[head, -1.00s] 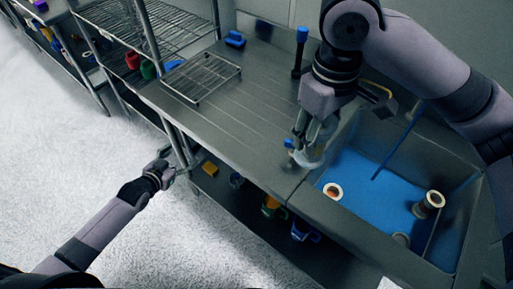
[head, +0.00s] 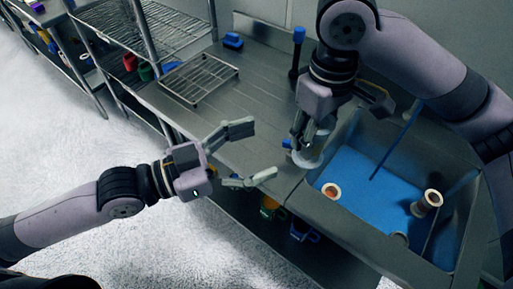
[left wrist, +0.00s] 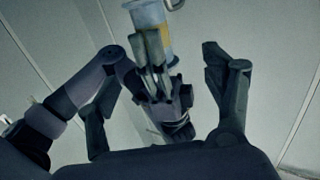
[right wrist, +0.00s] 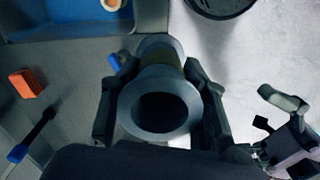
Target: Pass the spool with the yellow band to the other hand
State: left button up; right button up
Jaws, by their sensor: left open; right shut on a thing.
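My right gripper (head: 312,138) is shut on a grey spool (head: 309,160) above the counter edge by the sink. In the right wrist view the spool (right wrist: 160,104) is between the fingers, its round hollow end facing the camera. A dull yellow band (right wrist: 179,52) shows partly behind that end. In the left wrist view the spool (left wrist: 149,17) is ahead, gripped by the right fingers, which partly cover it. My left gripper (head: 265,150) is open and empty, left of the spool and apart from it. It also shows in the right wrist view (right wrist: 286,122).
A wire rack (head: 199,78) and a blue object (head: 233,41) sit on the counter (head: 262,95). Wire shelving stands at the back left.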

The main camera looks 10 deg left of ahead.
aim_at(318, 133)
pick_arm(q)
jog(key=x, duration=0.8)
jog(key=s+x, duration=0.1)
jog(key=x, duration=0.3)
jog(key=shift+d+r, duration=0.15)
jog(key=shift+d, duration=0.1)
jog(key=shift+c, duration=0.5)
jog(key=shift+s+g, duration=0.1)
jog(key=shift+g, duration=0.2)
jog(key=c, duration=1.6)
grip_shut()
pick_arm(e)
jog(key=o, duration=1.4)
jog(key=shift+o, duration=0.2)
